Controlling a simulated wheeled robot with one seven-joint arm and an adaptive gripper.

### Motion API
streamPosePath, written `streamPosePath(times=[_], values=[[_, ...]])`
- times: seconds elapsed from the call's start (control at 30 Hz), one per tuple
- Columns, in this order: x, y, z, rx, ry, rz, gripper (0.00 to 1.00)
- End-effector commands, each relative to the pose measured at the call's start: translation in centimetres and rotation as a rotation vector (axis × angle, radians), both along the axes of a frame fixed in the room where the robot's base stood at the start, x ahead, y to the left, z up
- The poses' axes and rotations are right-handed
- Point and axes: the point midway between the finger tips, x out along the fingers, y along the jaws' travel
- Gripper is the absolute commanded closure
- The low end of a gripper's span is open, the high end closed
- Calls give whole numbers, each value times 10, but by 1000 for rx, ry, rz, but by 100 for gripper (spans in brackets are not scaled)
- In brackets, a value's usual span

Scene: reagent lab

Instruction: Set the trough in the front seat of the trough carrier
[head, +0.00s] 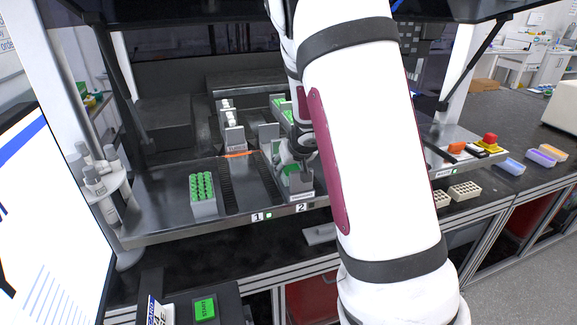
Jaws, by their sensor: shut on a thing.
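My gripper (290,160) is at the front end of the trough carrier (302,185) on the deck, just behind the label 2. It is shut on a trough, which is mostly hidden by the fingers and my arm. A bit of green (288,181) shows just below the fingers at the carrier's front. I cannot tell whether the trough is down in the front seat or still above it. Further back on the carrier, green-topped contents (284,108) show beside my arm.
A grey rack of green-capped tubes (202,188) stands left of label 1. Another grey carrier (234,138) stands behind the empty dark track. On the right bench are blue (511,166) and purple (540,158) troughs, pale racks (464,191) and a red button (490,139).

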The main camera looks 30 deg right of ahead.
Motion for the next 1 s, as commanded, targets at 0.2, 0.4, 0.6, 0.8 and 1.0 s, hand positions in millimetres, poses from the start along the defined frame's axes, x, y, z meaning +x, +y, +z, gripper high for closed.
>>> streamPosePath(times=[0.2, 0.4, 0.6, 0.8, 1.0], values=[[0, 0, -1, 0, 1, 0, 32], [0, 0, -1, 0, 0, 0, 32], [-5, 1, 10, -1, 0, 1, 32], [-30, 8, 41, 0, -1, 1, 32], [-53, 14, 71, 0, -1, 1, 32]])
